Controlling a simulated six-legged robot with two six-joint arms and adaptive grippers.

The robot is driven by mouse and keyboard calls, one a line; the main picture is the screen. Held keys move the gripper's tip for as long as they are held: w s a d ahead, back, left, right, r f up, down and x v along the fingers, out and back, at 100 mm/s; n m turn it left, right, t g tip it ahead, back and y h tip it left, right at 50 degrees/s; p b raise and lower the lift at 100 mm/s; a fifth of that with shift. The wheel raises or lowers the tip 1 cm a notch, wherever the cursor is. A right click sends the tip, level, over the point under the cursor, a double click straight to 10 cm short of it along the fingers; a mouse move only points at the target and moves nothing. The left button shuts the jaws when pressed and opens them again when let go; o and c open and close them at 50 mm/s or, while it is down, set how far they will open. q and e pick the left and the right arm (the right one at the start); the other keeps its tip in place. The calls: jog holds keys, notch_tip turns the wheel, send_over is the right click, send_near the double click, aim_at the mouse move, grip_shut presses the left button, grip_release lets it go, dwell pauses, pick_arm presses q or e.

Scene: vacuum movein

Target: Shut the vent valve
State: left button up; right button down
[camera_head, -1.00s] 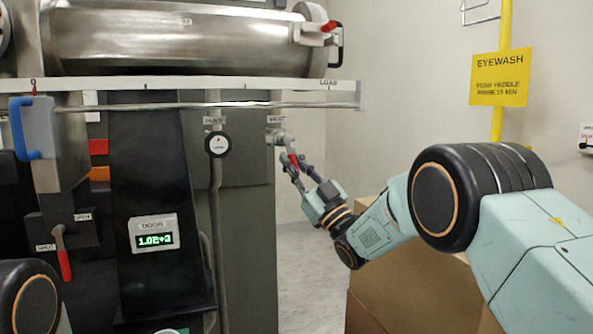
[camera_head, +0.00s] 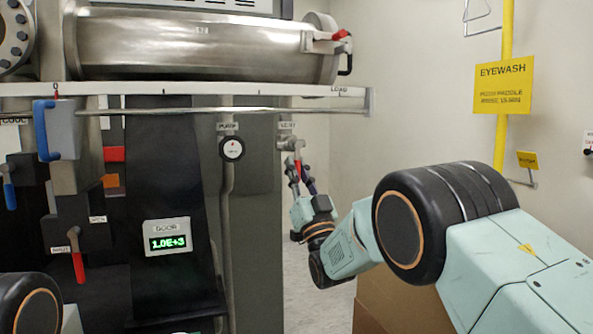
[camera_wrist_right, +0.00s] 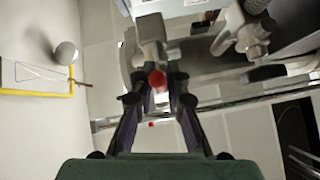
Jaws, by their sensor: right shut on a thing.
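The vent valve (camera_head: 288,141) is a grey fitting under the VENT label, below the shelf rail in the head view. Its red handle (camera_head: 298,166) hangs down, nearly vertical. My right gripper (camera_head: 299,176) comes up from below, its dark fingers on both sides of the handle. In the right wrist view the red handle end (camera_wrist_right: 157,80) sits between the fingers of my right gripper (camera_wrist_right: 158,92), with the grey valve body (camera_wrist_right: 151,32) beyond it. The gripper is shut on the handle. My left gripper is out of view; only part of the left arm shows at lower left.
A round PUMP gauge (camera_head: 232,148) on a pipe is left of the valve. The rail (camera_head: 240,109) runs above. A DOOR display (camera_head: 167,237) reads 1.0E+3. A red-handled SHUT/OPEN lever (camera_head: 78,262) is at left. A cardboard box (camera_head: 400,305) stands behind my right arm.

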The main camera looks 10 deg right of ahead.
jog(key=shift+a+f+y, duration=0.1)
jog(key=shift+a+y, duration=0.15)
jog(key=shift+y, duration=0.05)
jog(key=c, duration=1.3)
grip_release()
jog(key=shift+a, duration=0.1)
jog(key=shift+c, duration=0.2)
jog(key=shift+d, duration=0.2)
jog(key=v, duration=1.2)
jog(key=shift+s+a, duration=0.1)
